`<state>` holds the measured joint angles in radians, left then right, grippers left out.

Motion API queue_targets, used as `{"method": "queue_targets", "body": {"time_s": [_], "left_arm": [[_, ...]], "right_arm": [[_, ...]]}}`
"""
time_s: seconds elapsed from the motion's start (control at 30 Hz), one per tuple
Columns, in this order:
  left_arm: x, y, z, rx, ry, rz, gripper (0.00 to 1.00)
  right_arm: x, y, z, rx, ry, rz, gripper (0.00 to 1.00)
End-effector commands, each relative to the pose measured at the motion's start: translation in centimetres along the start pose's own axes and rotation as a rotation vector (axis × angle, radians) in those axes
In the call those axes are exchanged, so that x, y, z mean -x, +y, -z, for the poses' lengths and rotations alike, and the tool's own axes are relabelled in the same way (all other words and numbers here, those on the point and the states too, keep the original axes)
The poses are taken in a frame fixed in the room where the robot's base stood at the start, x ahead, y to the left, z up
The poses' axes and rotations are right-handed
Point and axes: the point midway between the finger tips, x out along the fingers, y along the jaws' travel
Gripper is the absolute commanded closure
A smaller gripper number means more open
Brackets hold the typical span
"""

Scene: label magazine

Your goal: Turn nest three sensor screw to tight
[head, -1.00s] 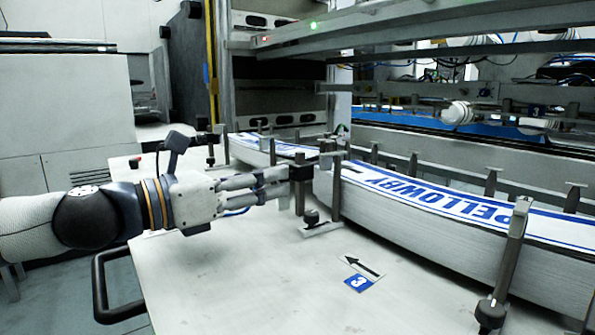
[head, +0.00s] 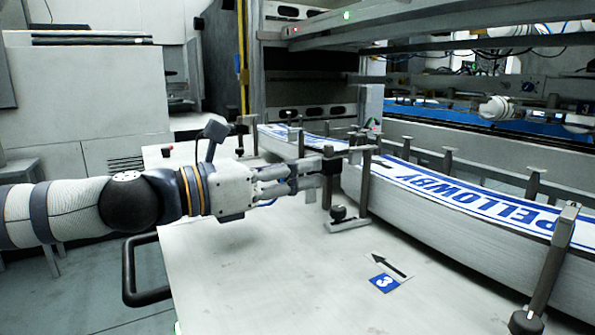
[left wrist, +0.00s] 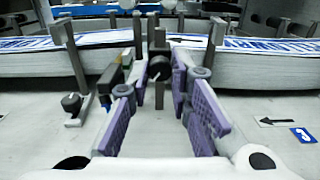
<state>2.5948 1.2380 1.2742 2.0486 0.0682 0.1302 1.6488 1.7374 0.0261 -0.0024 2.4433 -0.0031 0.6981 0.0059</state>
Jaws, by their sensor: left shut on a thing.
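My left gripper (head: 324,170) reaches in from the left to a dark upright post (head: 327,188) beside the label stack. In the left wrist view, its purple-padded fingers (left wrist: 160,72) close from both sides on a round black screw knob (left wrist: 158,66) on that post. I cannot tell the knob's turn angle. A blue tag reading 3 (head: 384,283) lies on the table with a black arrow (head: 388,265) pointing up-left behind it; the tag also shows in the left wrist view (left wrist: 302,135). My right gripper is not in view.
A long stack of PELLOWBY labels (head: 440,230) stands between upright posts behind the gripper. A black clamp knob (head: 338,212) on a foot is close to the fingers, another (head: 525,322) at front right. The front tabletop (head: 260,285) is clear.

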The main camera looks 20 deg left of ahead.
Motion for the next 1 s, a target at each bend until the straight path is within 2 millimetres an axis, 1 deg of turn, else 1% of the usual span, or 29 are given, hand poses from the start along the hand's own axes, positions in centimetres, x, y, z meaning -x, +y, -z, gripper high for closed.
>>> {"method": "queue_targets", "body": {"time_s": [0.27,1.0], "left_arm": [[-0.03,0.0,-0.01,-0.185,0.0,0.001,1.0],[-0.03,0.06,-0.07,-0.89,0.0,0.001,1.0]], "right_arm": [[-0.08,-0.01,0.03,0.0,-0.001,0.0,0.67],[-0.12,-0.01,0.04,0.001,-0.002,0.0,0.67]]}}
